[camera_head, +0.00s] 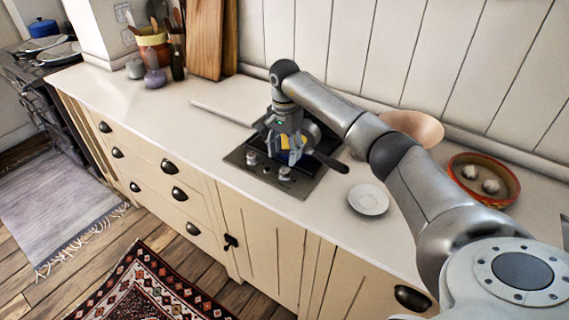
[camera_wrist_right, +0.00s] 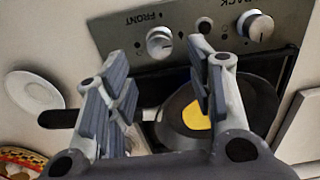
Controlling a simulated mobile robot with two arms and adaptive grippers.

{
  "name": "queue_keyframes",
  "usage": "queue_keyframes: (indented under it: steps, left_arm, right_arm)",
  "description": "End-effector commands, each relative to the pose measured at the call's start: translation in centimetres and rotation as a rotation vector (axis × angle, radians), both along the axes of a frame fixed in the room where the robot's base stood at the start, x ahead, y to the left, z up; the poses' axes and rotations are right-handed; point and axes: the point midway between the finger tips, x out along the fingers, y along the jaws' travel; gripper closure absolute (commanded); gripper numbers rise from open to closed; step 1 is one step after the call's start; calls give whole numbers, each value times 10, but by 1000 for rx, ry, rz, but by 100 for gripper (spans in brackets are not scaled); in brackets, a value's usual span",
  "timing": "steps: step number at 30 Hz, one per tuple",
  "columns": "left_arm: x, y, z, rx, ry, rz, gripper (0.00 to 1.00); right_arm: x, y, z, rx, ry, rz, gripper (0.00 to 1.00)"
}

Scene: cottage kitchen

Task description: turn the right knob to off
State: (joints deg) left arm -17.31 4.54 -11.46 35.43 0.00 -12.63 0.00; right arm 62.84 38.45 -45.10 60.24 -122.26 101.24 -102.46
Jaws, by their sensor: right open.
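The hob (camera_head: 240,158) is a dark metal plate set in the counter, with two silver knobs along its front edge. The right knob (camera_head: 285,173) is nearest the white saucer; in the right wrist view it is the one beside the word FRONT (camera_wrist_right: 160,42). The left knob (camera_head: 252,158) is the one beside BACK in the wrist view (camera_wrist_right: 257,25). My right gripper (camera_head: 289,158) is open and empty above the hob, its fingers pointing down. In the wrist view the right knob appears between the spread fingertips (camera_wrist_right: 155,52), apparently untouched. My left gripper is out of view.
A black pan (camera_wrist_right: 245,100) with yellow food (camera_wrist_right: 195,115) sits on the hob, its handle (camera_head: 331,162) reaching right. A white saucer (camera_head: 368,199), a pinkish bowl (camera_head: 415,127) and an orange dish (camera_head: 505,175) stand to the right. The counter at left is mostly clear.

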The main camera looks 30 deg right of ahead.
Motion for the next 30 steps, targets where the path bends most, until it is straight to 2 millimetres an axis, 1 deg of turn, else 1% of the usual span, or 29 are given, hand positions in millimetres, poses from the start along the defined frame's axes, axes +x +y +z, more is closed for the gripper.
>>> queue_keyframes:
  steps: [1,3,9,15,22,30]
  left_arm:
    - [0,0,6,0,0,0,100]
    - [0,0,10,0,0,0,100]
    - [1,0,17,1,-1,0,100]
    - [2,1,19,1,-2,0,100]
    - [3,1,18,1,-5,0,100]
    - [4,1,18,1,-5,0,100]
  right_arm:
    - [-2,0,-9,1,5,0,51]
    - [-1,1,-22,2,4,0,51]
    - [-1,1,-51,2,2,-1,51]
    - [0,0,-62,2,-1,-1,51]
    - [0,0,-62,2,-1,-1,51]
    - [0,0,-62,2,-1,-1,85]
